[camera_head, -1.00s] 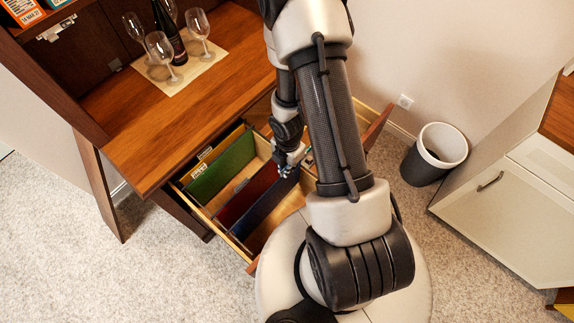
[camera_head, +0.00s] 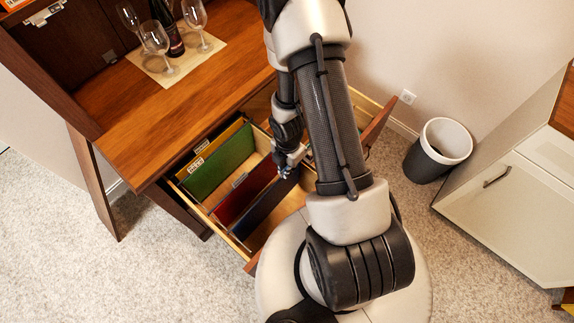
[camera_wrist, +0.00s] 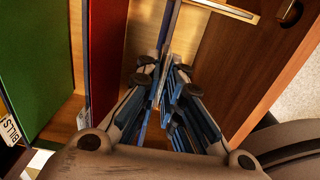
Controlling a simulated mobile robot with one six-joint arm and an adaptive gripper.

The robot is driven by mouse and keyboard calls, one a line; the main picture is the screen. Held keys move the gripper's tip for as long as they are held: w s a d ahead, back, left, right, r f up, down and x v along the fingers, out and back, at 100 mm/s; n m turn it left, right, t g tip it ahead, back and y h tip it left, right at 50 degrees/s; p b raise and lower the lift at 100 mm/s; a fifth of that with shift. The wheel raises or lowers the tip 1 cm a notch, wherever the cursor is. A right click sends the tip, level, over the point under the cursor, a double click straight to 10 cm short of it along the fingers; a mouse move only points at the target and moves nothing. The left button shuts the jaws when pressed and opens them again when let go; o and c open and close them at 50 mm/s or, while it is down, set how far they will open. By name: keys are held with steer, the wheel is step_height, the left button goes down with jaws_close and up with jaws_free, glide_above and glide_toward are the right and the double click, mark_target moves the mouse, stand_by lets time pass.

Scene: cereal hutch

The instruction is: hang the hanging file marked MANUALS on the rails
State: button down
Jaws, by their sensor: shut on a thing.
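My gripper (camera_head: 286,170) is inside the open drawer, its fingers pointing down. In the wrist view my gripper (camera_wrist: 163,78) is shut on the edge of a dark blue hanging file (camera_head: 266,210). That file (camera_wrist: 170,25) stands upright between the fingertips. Its label cannot be read, so I cannot tell whether it is the one marked MANUALS. A red file (camera_head: 240,197) stands just left of it, and a green file (camera_head: 222,167) stands farther left. I cannot tell whether the blue file's hooks sit on the rails.
The wooden drawer (camera_head: 238,245) is pulled out beneath the hutch top (camera_head: 170,135). Wine glasses (camera_head: 155,38) and a bottle stand on that top. A waste bin (camera_head: 425,165) and a white cabinet (camera_head: 510,205) are at the right. A tag reading BILLS (camera_wrist: 10,130) shows at the wrist view's left edge.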

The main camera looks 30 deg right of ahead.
steer(key=shift+f, duration=0.75)
steer(key=c, duration=1.7)
jaws_free()
steer(key=shift+o, duration=0.3)
steer(key=o, duration=0.3)
steer(key=shift+r, duration=0.15)
steer(key=shift+s+r+p, duration=0.1)
steer(key=shift+r+p, duration=1.85)
steer(key=shift+r, duration=0.45)
